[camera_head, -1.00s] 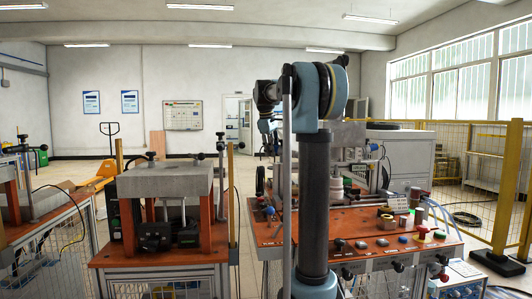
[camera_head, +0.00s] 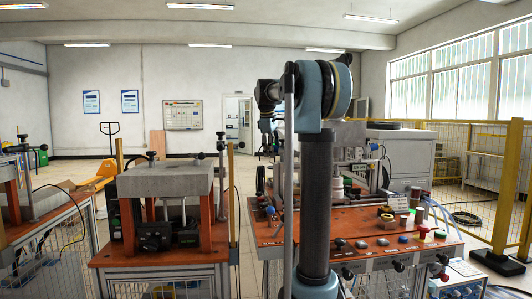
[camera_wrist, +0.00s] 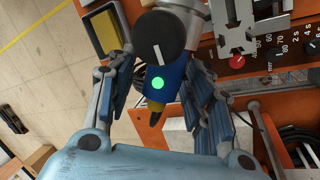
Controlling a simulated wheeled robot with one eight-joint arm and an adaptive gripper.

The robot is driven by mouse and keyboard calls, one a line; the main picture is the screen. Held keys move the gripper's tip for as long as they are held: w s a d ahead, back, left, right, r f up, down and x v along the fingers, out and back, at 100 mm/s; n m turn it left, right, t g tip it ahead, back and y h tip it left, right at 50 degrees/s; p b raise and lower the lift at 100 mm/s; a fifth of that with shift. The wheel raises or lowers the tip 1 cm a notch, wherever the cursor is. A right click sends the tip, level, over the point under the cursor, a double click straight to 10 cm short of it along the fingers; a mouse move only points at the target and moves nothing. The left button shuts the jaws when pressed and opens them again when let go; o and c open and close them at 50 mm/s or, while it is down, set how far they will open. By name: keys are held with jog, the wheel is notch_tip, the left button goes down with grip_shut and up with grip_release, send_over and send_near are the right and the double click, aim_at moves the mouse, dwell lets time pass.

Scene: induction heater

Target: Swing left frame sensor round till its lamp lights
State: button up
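In the wrist view a sensor (camera_wrist: 178,75) with a blue body lies between my fingers, with a black round knob bearing a white line (camera_wrist: 160,48) above it. A bright green round lamp (camera_wrist: 158,83) shows on the blue body, and it looks lit. A dark tip points down-left from the body. My gripper (camera_wrist: 163,82) is open, with one finger on each side of the sensor. A gap shows on the left side; contact on the right side cannot be told.
The orange bench top (camera_head: 340,220) carries buttons, knobs and rings at its front right. A panel with a red knob (camera_wrist: 237,61) and printed scales lies right of my fingers. A press stand (camera_head: 165,181) is to the left. A yellow fence (camera_head: 500,190) is at right.

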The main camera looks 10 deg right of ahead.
jog(key=v, duration=1.1)
jog(key=shift+r, duration=0.4)
jog(key=shift+s, duration=0.1)
